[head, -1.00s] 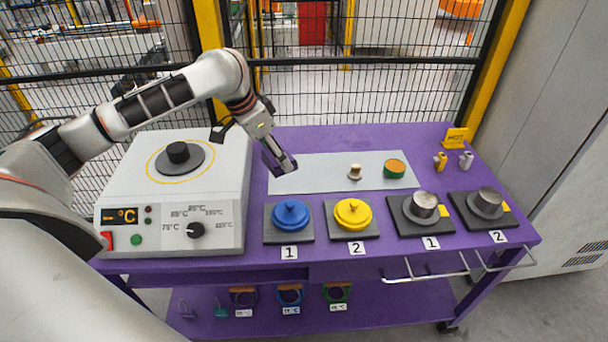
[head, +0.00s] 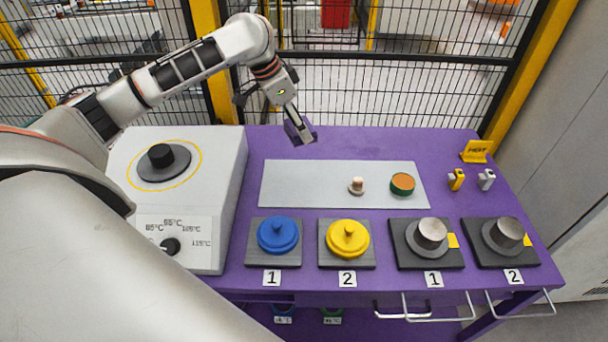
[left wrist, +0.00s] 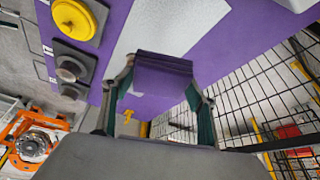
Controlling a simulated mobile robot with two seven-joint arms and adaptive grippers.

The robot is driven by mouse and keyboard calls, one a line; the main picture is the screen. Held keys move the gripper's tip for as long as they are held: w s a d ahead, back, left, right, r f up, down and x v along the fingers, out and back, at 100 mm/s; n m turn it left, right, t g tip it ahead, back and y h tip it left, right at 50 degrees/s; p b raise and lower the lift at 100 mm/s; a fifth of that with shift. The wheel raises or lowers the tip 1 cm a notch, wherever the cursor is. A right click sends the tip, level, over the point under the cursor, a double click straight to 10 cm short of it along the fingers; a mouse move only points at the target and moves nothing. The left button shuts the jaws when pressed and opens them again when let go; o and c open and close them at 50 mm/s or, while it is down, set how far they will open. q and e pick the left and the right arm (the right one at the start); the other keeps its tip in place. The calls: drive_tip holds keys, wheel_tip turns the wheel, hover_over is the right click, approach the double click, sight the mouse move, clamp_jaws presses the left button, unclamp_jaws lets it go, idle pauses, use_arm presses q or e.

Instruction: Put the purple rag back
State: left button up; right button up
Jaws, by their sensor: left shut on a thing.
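My left gripper (head: 300,132) is shut on the purple rag, a dark purple folded pad. In the left wrist view the rag (left wrist: 162,76) sits between the two fingers, with its edge towards the table. In the head view, gripper and rag appear behind the grey mat's rear edge, near the purple table's back edge. They seem to be above the table, but the height is hard to judge. In the head view the rag is small and partly covered by the fingers. My right gripper is not in view.
The grey mat (head: 300,185) is mostly bare, with a small knob (head: 357,186) and a green-orange disc (head: 402,184). Blue (head: 278,235) and yellow (head: 347,238) lidded pots stand in front. A heater box (head: 222,180) stands left. A mesh fence runs behind.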

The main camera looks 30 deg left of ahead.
use_arm(q)
wheel_tip(320, 180, down, 19)
drive_tip(key=shift+s+r, duration=0.15)
drive_tip(key=shift+r, duration=0.15)
idle(0.3)
drive_tip(key=o, duration=1)
drive_tip(key=shift+o, duration=0.2)
drive_tip(key=v, duration=1.2)
